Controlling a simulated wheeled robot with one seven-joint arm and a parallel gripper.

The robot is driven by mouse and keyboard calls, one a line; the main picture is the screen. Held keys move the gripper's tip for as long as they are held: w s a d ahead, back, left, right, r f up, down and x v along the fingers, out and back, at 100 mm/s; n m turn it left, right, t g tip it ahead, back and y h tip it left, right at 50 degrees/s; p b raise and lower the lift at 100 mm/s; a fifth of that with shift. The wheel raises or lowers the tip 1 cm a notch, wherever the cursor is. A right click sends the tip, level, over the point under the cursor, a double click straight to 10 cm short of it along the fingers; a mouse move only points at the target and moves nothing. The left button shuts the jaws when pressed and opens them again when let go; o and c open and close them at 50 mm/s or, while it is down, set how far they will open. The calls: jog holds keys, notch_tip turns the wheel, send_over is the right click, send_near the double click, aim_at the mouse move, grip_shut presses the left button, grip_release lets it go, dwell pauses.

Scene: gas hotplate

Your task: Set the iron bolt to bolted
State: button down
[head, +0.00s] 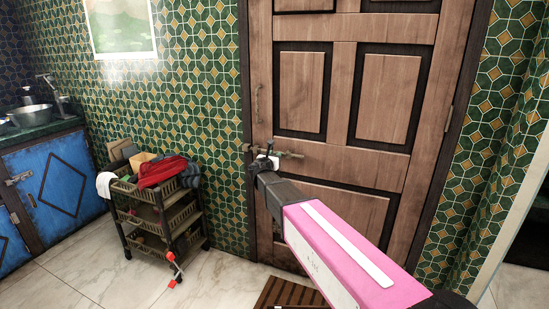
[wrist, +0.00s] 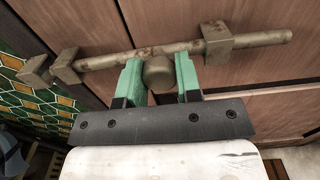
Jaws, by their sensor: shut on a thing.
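The iron bolt (wrist: 180,48) is a rusty metal rod lying across the wooden door (head: 370,110) near its left edge. In the head view the bolt (head: 294,155) shows partly behind my gripper (head: 266,160). In the wrist view the rod runs through a right bracket (wrist: 217,43) and reaches a left bracket (wrist: 66,66).
A black cart (head: 160,215) with cloths stands left of the door. A blue cabinet (head: 55,180) with a sink (head: 30,115) is at the far left. A door handle (head: 257,104) is above the bolt. A slatted mat (head: 285,293) lies on the floor.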

jog(key=a, duration=0.1)
jog(key=w+a, duration=0.1)
jog(key=a, duration=0.2)
jog(key=shift+w+a, duration=0.3)
jog(key=shift+w, duration=0.1)
jog(key=c, duration=0.8)
grip_release()
jog(key=v, duration=1.1)
